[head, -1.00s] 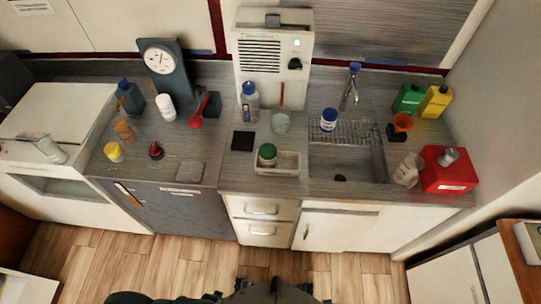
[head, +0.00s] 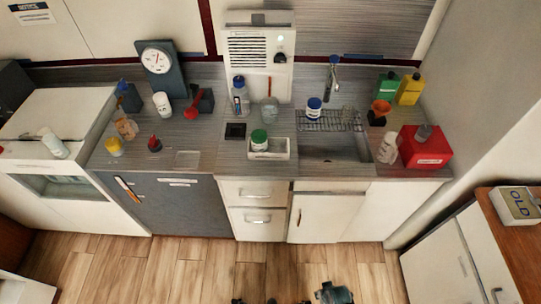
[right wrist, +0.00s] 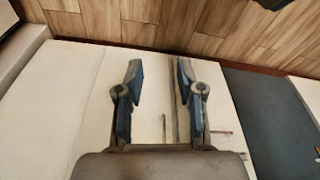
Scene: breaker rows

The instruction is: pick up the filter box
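No box carries a readable filter label, so I cannot tell for certain which thing is the filter box. A pale box marked "OLD" (head: 516,205) lies on the wooden top of the cabinet at the far right. A red box (head: 425,148) stands on the counter right of the sink. My right gripper (right wrist: 158,72) is open and empty in the right wrist view, with white cabinet fronts and the floor behind it. Part of it seems to show at the bottom of the head view (head: 334,293), far from both boxes. I do not see my left gripper.
The grey counter (head: 205,150) holds a dial scale (head: 158,60), several bottles, a white tray (head: 281,149) and a sink (head: 330,150). The wood-topped cabinet (head: 492,225) stands at the right. The plank floor (head: 190,270) before the counter is clear.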

